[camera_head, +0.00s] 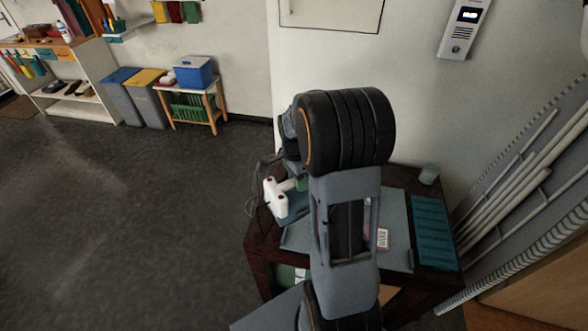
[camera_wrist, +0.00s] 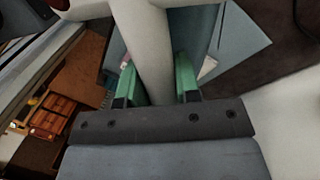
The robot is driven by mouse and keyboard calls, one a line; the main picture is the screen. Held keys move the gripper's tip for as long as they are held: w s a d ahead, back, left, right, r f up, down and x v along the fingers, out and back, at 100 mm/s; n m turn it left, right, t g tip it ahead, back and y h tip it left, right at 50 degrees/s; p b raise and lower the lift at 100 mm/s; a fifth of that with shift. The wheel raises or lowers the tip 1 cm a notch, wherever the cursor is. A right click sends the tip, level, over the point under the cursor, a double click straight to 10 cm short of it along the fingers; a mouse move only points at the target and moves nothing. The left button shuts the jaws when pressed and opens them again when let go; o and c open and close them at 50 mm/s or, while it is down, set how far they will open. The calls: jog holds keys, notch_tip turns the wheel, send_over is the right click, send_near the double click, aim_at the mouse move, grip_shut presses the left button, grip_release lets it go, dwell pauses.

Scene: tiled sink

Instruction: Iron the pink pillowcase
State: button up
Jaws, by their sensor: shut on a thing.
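My gripper (camera_wrist: 158,80), with green fingers, is shut on a pale grey-white bar in the wrist view, which looks like the handle of the iron (camera_wrist: 150,45). My arm hides much of the table's middle. A small pink-and-white patch (camera_head: 383,239) shows right of my arm; I cannot tell whether it belongs to the pink pillowcase. No whole pillowcase is visible.
The floor at left is clear.

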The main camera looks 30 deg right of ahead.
aim_at(304, 192)
jog(key=m, duration=0.1)
jog(key=m+p, duration=0.1)
jog(key=m, duration=0.1)
jog(key=d+m+p, duration=0.1)
jog(key=shift+s+r+y, duration=0.25)
jog(key=shift+s+y, duration=0.05)
jog(key=shift+s+d+f+m+p, duration=0.15)
jog(key=shift+m+p, duration=0.1)
jog(key=shift+m, duration=0.25)
jog(key=shift+w+f+m+p, duration=0.1)
jog(key=shift+f+m+p, duration=0.1)
jog(key=shift+m, duration=0.3)
jog(key=shift+w+b+x, duration=0.2)
jog(key=shift+b+x, duration=0.8)
jog(key=shift+x, duration=0.2)
jog(key=shift+w+b+x, duration=0.15)
jog(key=shift+b+x, duration=0.8)
jog(key=shift+x, duration=0.2)
jog(key=shift+d+f, duration=0.1)
